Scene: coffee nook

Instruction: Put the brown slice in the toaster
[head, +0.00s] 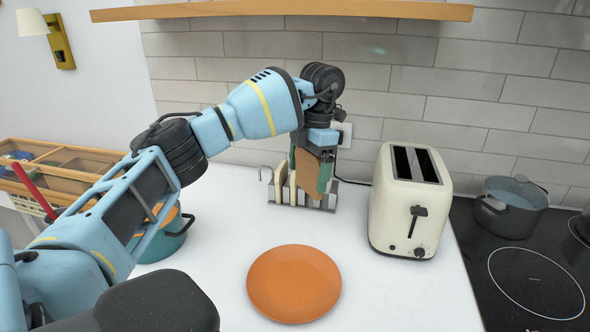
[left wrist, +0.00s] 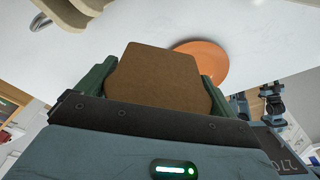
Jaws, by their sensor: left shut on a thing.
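My left gripper (head: 312,168) points down above the metal toast rack (head: 325,202) and is shut on the brown slice (head: 309,178). The slice hangs upright between the green fingers, and in the left wrist view the brown slice (left wrist: 158,80) shows broad and flat between them. I cannot tell whether its lower edge is clear of the rack. The cream toaster (head: 410,205) stands to the right of the rack, with two dark slots on top and a black lever in front. My right gripper is not in view.
Pale slices (head: 281,180) stand in the rack. An orange plate (head: 294,284) lies in front on the white counter. A teal pot (head: 165,243) is at left, a dark pot (head: 510,207) on the hob (head: 530,270) at right. A wooden shelf (head: 290,9) runs above.

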